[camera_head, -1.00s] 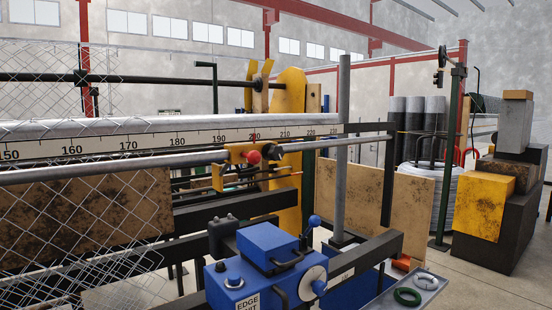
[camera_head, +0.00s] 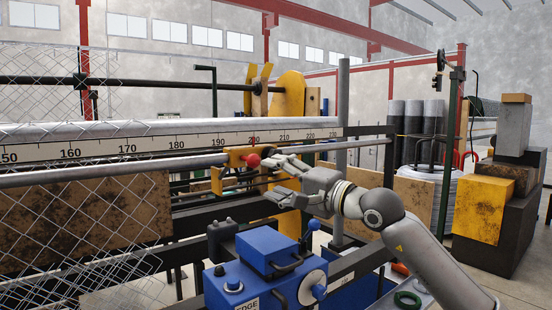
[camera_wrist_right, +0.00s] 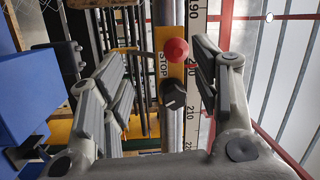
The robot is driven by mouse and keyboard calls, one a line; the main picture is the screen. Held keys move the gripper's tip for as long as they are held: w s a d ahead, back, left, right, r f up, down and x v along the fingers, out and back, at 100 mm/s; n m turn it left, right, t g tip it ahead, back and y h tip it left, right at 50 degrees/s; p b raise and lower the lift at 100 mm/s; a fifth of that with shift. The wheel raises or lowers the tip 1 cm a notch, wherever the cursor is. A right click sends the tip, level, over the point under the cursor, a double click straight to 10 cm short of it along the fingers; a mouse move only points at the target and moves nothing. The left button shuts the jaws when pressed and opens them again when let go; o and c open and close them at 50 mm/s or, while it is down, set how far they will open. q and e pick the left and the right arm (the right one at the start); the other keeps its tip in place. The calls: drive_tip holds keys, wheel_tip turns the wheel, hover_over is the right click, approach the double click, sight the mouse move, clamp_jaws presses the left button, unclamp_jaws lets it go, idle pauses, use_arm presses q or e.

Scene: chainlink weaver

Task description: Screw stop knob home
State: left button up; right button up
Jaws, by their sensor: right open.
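The yellow stop block (camera_head: 238,155) sits on the grey rail below the ruler. It carries a red ball knob (camera_head: 253,160). In the right wrist view the block's STOP label (camera_wrist_right: 162,66) shows, with the red knob (camera_wrist_right: 176,50) and a dark ribbed knob (camera_wrist_right: 173,94) beside it. My right gripper (camera_head: 272,180) is open just right of the red knob, its fingers pointing left towards the block. In the right wrist view both knobs appear between the spread fingers (camera_wrist_right: 158,62), and nothing is gripped. The dark knob is hard to make out in the head view. My left gripper is not in view.
The ruler (camera_head: 110,148) runs along just above the rail. A blue machine box (camera_head: 268,247) stands below my right arm. A grey upright post (camera_head: 342,100) stands behind my right wrist. Wire mesh (camera_head: 70,220) hangs at the left.

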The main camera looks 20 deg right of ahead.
drive_tip(key=w+d+r+t+h, duration=0.1)
drive_tip(key=w+d+r+h, duration=0.2)
drive_tip(key=d, duration=0.4)
drive_tip(key=shift+n+h, duration=0.4)
drive_tip(key=shift+h, duration=0.2)
drive_tip(key=shift+a+p+x, duration=0.2)
drive_tip(key=shift+p+x, duration=1.1)
drive_tip(key=shift+x, duration=1.1)
drive_tip(key=shift+a+p+x, duration=0.15)
drive_tip(key=shift+p+x, duration=1.15)
drive_tip(key=shift+x, duration=1.05)
drive_tip(key=shift+s+f, duration=0.1)
drive_tip(key=shift+f, duration=0.1)
drive_tip(key=shift+c, duration=0.4)
drive_tip(key=c, duration=1)
